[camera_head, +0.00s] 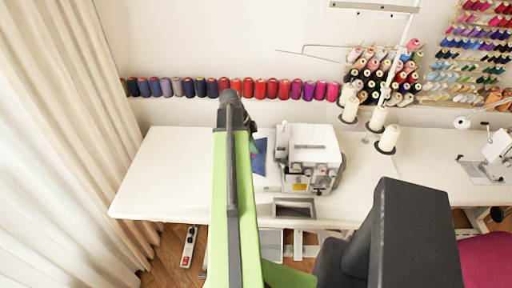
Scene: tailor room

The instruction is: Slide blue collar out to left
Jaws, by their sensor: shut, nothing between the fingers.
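The blue collar (259,160) is a small dark blue piece lying on the white table (160,180), against the left side of the white sewing machine (310,155). My green arm reaches up the middle of the picture and hides part of the collar's left side. My gripper (250,127) is at the dark far end of the arm, just above and left of the collar in the picture. It is shut and empty. The fingertips are small and partly hidden, so I cannot tell whether they touch the collar.
The table is clear left of my arm. Thread cones (388,139) stand right of the machine. A row of colored spools (267,89) lines the wall behind. A curtain (60,150) hangs at left.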

